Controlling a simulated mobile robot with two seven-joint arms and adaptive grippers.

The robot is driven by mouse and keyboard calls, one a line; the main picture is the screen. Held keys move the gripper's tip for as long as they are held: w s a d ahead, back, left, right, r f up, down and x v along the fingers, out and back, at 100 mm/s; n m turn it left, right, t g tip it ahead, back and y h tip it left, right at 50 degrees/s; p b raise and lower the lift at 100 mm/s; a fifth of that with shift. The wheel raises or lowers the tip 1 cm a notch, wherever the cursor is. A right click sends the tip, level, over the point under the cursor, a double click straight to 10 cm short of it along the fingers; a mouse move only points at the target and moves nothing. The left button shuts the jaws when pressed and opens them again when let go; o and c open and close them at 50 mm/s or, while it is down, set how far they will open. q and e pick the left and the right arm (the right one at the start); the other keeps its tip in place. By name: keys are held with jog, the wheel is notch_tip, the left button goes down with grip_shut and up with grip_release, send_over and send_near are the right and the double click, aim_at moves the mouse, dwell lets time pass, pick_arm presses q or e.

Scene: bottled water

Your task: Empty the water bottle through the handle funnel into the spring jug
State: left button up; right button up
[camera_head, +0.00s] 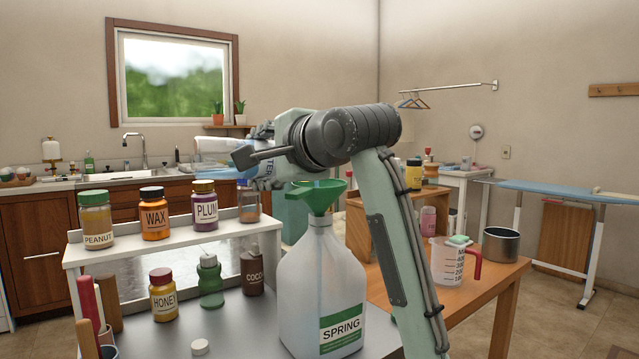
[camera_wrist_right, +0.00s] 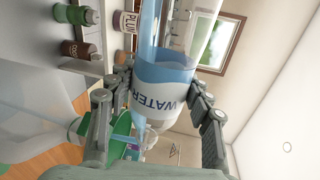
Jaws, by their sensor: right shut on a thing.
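The spring jug (camera_head: 322,290), whitish with a green SPRING label, stands upright on the grey tabletop. The green handle funnel (camera_head: 318,197) sits in its mouth; part of its green also shows in the right wrist view (camera_wrist_right: 84,126). My right gripper (camera_head: 250,160) is shut around the labelled body of the water bottle (camera_head: 212,145), above and left of the funnel. The bottle lies nearly level, its neck towards the funnel and hidden in the head view. In the right wrist view the bottle (camera_wrist_right: 165,72) holds blue water, and a pale blue streak runs from its mouth towards the funnel.
A white shelf (camera_head: 75,258) with several jars stands left of the jug. A white cap (camera_head: 200,347) lies on the grey tabletop. A measuring jug (camera_head: 447,264) and a metal pot (camera_head: 501,245) stand on the wooden table at right.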

pick_arm(q)
jog(key=shift+s+f, duration=0.25)
jog(key=shift+s, duration=0.05)
pick_arm(e)
jog(key=shift+w+d+r+m+y, duration=0.1)
jog(key=shift+d+r+m+y, duration=0.05)
jog(key=shift+r+m, duration=0.25)
jog(key=shift+w+d+r+m+y, duration=0.15)
jog(key=shift+r+m, duration=0.1)
jog(key=shift+m, duration=0.25)
dwell(1.1)
